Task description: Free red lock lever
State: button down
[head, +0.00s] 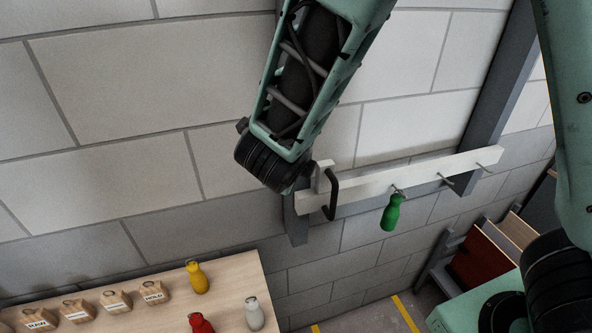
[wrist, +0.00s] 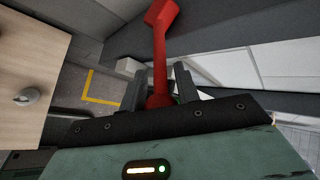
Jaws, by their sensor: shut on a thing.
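The red lever (wrist: 160,60) is in the wrist view, a slim red bar with a wider block at its far end. My gripper (wrist: 160,88) is shut on its near part, with one dark finger on each side. In the head view my arm hides the lever, and my gripper is mostly hidden behind the wrist, by the left end of the white batten (head: 375,185). I cannot tell what the lever's far end touches.
A green bottle-shaped piece (head: 392,212) hangs from a peg on the batten; further pegs to its right are bare. A wooden table (head: 120,300) at lower left carries yellow (head: 197,279), red (head: 200,324) and white (head: 254,314) pieces and labelled wooden blocks (head: 154,291).

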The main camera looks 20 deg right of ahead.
jog(key=shift+w+r+n+g, duration=0.15)
jog(key=shift+w+r+g, duration=0.3)
jog(key=shift+r+g, duration=0.35)
jog(key=shift+w+r+n+g, duration=0.2)
jog(key=shift+w+r+g, duration=0.3)
jog(key=shift+g, duration=0.45)
jog(key=shift+w+r+n+g, duration=0.15)
jog(key=shift+w+r+g, duration=0.2)
jog(key=shift+r+g, duration=0.5)
jog(key=shift+y, duration=0.3)
jog(key=c, duration=1.1)
grip_release()
jog(key=shift+s, duration=0.1)
